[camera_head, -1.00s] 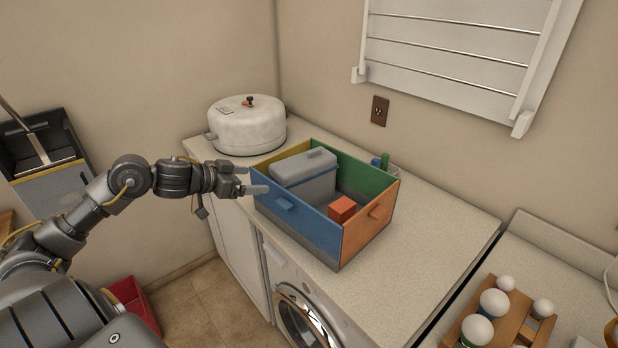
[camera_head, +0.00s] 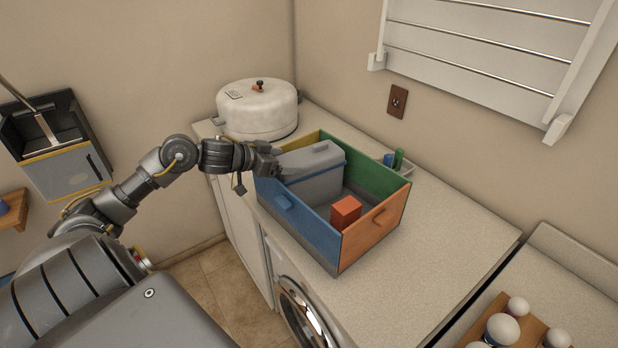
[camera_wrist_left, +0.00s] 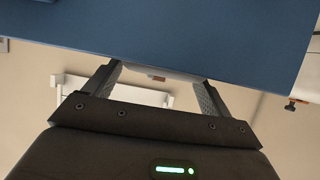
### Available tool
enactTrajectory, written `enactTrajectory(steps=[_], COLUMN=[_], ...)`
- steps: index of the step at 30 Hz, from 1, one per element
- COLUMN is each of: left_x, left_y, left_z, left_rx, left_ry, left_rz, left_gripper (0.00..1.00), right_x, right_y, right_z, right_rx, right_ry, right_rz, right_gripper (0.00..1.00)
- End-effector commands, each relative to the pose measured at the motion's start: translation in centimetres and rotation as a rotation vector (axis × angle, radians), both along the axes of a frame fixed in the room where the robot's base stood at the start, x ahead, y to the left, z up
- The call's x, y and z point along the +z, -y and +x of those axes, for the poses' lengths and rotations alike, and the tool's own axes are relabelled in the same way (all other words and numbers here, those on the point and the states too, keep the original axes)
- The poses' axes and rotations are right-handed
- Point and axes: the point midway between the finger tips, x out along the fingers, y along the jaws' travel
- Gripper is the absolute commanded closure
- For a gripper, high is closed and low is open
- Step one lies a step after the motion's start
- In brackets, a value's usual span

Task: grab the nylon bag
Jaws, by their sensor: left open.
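I cannot make out a nylon bag in either view. A multicoloured open bin (camera_head: 312,233) stands on the counter, with blue, orange, green and yellow walls. Inside it are a grey lidded case (camera_head: 318,171) and a small orange block (camera_head: 345,212). My left gripper (camera_head: 276,160) is at the bin's left corner, its fingers overlapping the case's left end in the head view; I cannot tell if they touch. In the left wrist view its fingers (camera_wrist_left: 155,84) are spread, just below a broad blue panel (camera_wrist_left: 190,30). A pale shape shows between them. My right gripper is not in view.
A white lidded pot (camera_head: 258,112) stands behind the bin. Blue and green items (camera_head: 395,160) sit beyond its back corner. A wooden rack with white round-topped items (camera_head: 502,328) is at lower right. The counter (camera_head: 440,235) right of the bin is clear.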

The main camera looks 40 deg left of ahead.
Motion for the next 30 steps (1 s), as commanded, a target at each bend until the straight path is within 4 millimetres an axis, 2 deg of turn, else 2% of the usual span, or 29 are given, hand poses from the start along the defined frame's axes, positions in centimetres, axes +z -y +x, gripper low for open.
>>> enactTrajectory(steps=[3,7,11,17,21,30], left_x=[-0.2,-0.5,-0.5,-1.4,-2.4,-2.8], left_y=[0.4,0.5,0.7,1.8,2.1,2.2], left_z=[1.0,1.3,1.6,4.0,5.4,5.7], left_rx=[-0.001,-0.004,-0.003,-0.004,-0.003,-0.004], left_ry=[0.002,0.001,0.001,0.0,0.001,0.0], left_rz=[-0.001,0.003,-0.001,-0.004,-0.001,0.002], left_gripper=[0.16,0.16,0.16,0.16,0.16,0.16], right_x=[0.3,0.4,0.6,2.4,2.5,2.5], right_y=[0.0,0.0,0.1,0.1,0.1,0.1], right_z=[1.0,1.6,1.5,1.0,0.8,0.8], right_rx=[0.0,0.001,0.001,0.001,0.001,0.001], right_ry=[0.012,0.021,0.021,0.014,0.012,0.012], right_rz=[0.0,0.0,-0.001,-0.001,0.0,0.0], right_gripper=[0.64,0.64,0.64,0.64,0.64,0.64])
